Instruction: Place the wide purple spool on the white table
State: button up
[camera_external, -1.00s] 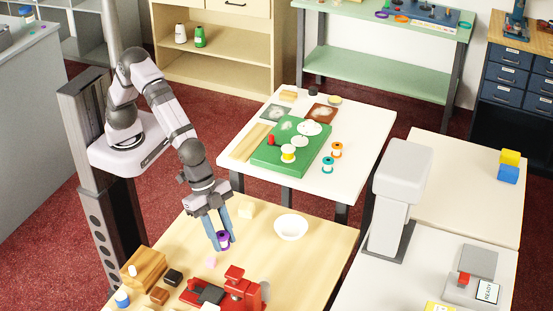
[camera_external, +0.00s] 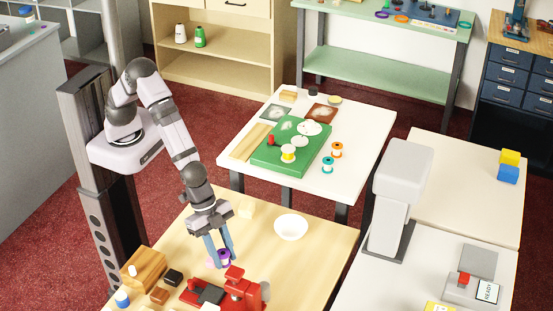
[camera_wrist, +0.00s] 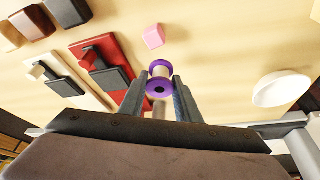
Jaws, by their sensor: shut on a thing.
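The purple spool (camera_external: 223,255) is between the two fingers of my gripper (camera_external: 221,262), above the light wooden table (camera_external: 318,245). In the wrist view the purple spool (camera_wrist: 159,87) shows its purple flanges and a pale middle, with a finger on either side. My gripper is shut on it. The white table (camera_external: 369,152) stands farther back, beyond the wooden table. I cannot tell the exact height of the spool above the wood.
A red device (camera_external: 236,289) stands close to the spool, with a white bowl (camera_external: 291,227) to the right. A pink block (camera_wrist: 153,36) lies nearby. The white table bears a green board (camera_external: 268,158), an orange spool (camera_external: 337,150) and a teal spool (camera_external: 328,165). Its right side is clear.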

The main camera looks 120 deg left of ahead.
aim_at(224, 262)
jog(key=shift+f+p, duration=0.3)
jog(key=shift+f, duration=1.3)
jog(key=shift+f, duration=0.1)
jog(key=o, duration=1.1)
jog(key=shift+o, duration=0.2)
jog(key=shift+r, duration=0.25)
jog(key=b+v, duration=0.1)
jog(key=v, duration=1.1)
jog(key=shift+b, duration=0.4)
jog(key=s+a+f+n+g+y, duration=0.1)
jog(key=s+a+n+g, duration=0.1)
jog(key=s+a, duration=0.8)
jog(key=s+a+f+n+g, duration=0.2)
jog(key=s+a, duration=0.8)
jog(key=s, duration=0.2)
jog(key=shift+y, duration=0.4)
jog(key=shift+o, duration=0.5)
jog(key=shift+s+a, duration=0.1)
jog(key=shift+s, duration=0.05)
